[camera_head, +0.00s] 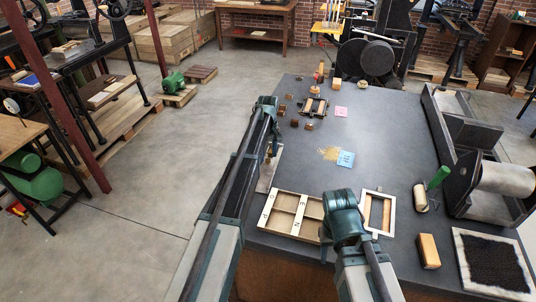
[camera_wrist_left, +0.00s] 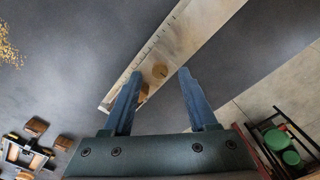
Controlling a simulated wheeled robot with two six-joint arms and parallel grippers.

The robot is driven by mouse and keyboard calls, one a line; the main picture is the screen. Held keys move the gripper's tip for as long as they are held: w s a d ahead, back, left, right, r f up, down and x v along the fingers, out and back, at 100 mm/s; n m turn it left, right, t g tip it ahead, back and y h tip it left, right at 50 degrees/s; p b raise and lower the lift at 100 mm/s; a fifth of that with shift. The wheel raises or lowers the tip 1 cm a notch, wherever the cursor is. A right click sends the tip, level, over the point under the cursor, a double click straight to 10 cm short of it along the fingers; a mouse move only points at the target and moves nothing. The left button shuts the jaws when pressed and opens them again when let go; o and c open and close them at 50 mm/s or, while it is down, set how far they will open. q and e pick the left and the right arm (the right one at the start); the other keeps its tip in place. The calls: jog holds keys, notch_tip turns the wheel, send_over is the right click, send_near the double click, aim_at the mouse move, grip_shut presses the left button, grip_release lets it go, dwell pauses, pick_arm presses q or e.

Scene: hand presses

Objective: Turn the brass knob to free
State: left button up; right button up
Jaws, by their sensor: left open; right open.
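A long metal composing stick with a ruled edge (camera_wrist_left: 190,38) lies on the dark table at an angle; it also shows in the head view (camera_head: 267,178), below my left gripper. A round brass knob (camera_wrist_left: 160,71) sits on it, between my left fingertips in the left wrist view. Another brass-coloured piece (camera_wrist_left: 143,92) is partly hidden behind the left finger. My left gripper (camera_wrist_left: 160,74) is open and empty, pointing down over the stick; in the head view (camera_head: 271,152) it hangs at the table's left edge. My right gripper (camera_head: 345,238) is over the near table edge, its fingers mostly hidden.
A wooden compartment tray (camera_head: 291,202) and a framed block (camera_head: 378,212) lie at the near edge. A green-handled roller (camera_head: 421,197), wooden block (camera_head: 429,251), black ink pad (camera_head: 494,264) and press (camera_head: 490,180) stand right.

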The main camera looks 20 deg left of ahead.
aim_at(268, 160)
pick_arm(q)
notch_tip(268, 160, up, 12)
jog(key=p, duration=1.1)
jog(key=shift+r, duration=0.15)
jog(key=s+d+f+m+b, duration=0.3)
jog(key=s+d+m, duration=0.1)
jog(key=s, duration=0.8)
jog(key=s+d+f+m+b, duration=0.3)
jog(key=s+d, duration=0.4)
jog(key=s, duration=0.5)
jog(key=s+d+f+m+y+b, duration=0.1)
jog(key=s+d+f+m+b, duration=0.2)
jog(key=s, duration=1)
jog(key=d+m, duration=0.2)
jog(key=m, duration=0.1)
jog(key=shift+d+f, duration=0.35)
jog(key=shift+f, duration=0.05)
